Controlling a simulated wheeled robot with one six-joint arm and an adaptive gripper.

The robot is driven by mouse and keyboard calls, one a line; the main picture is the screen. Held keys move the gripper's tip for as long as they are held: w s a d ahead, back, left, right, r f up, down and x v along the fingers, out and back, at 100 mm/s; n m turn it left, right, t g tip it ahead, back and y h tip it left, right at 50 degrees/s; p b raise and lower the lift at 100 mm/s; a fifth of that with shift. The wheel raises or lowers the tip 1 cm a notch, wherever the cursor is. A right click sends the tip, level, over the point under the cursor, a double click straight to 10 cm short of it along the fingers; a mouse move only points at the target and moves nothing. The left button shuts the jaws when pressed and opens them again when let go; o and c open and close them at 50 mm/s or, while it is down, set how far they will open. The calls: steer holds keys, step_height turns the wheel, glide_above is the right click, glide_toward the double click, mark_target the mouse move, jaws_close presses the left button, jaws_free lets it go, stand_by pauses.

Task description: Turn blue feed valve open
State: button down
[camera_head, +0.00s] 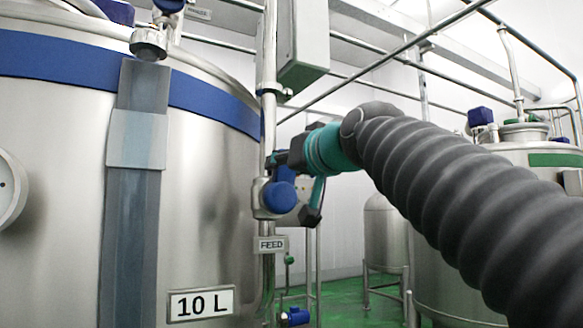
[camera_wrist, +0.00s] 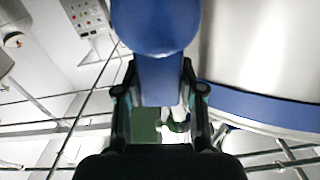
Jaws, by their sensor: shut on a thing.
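The blue feed valve (camera_head: 281,196) sits on a vertical steel pipe beside the large tank, just above a "FEED" label (camera_head: 271,244). Its round blue hub faces my head camera, and a short blue lever rises from it, partly hidden by my gripper. My gripper (camera_head: 288,166) comes in from the right and is shut on this lever. In the wrist view the blue lever (camera_wrist: 160,80) runs down from the hub between the two dark fingers of my gripper (camera_wrist: 160,95).
The large steel tank (camera_head: 205,190) with a blue band and a "10 L" sign (camera_head: 201,303) stands close on the left. A grey box (camera_head: 303,45) hangs above the valve. Another tank (camera_head: 455,240) stands at the right, behind my arm. A smaller blue fitting (camera_head: 296,316) sits low down.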

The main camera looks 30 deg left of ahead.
steer(key=shift+s+a+r+n, duration=0.25)
steer(key=shift+s+n, duration=0.15)
steer(key=shift+n, duration=0.5)
steer(key=c, duration=0.7)
jaws_free()
steer(key=shift+f, duration=0.1)
steer(key=v, duration=1.2)
steer(key=shift+f, duration=0.1)
